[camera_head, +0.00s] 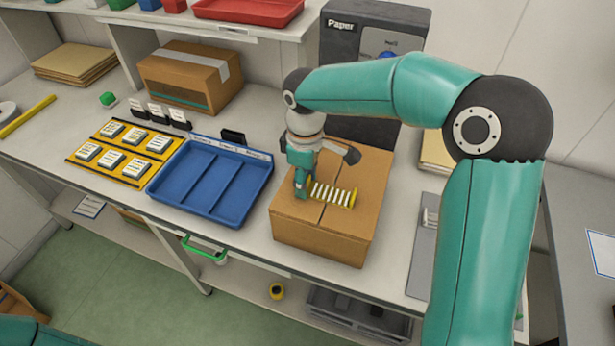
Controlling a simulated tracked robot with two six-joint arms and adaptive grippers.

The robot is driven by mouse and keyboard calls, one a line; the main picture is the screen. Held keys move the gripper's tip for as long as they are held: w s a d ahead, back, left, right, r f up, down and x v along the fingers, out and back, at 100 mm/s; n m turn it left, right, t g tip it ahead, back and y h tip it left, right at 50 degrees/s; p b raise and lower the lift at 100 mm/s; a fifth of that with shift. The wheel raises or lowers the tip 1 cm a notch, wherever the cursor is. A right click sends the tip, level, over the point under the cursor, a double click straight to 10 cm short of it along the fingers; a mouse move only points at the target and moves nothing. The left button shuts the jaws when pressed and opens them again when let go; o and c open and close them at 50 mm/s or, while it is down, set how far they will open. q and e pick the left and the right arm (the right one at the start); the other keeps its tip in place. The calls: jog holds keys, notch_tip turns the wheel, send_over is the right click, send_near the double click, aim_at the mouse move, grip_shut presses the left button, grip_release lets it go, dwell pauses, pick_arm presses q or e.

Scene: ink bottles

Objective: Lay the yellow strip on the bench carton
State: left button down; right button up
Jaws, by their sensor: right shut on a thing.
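A closed brown carton (325,238) stands on the bench at the middle right. The yellow strip (335,195), with white bars across it, shows over the carton's top face. My right gripper (303,186) reaches down over the carton and is shut on the strip's left end, partly hiding it. The strip looks roughly level; I cannot tell whether it touches the carton or hangs just above it. My left gripper is not in view.
A blue divided tray (263,190) stands left of the carton, with a yellow rack (125,174) of white-labelled items beyond it. A taped carton (172,79) stands at the back left. A dark paper unit (350,55) rises behind. A grey mat (421,262) lies to the right.

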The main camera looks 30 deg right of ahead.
jog(key=o, duration=0.8)
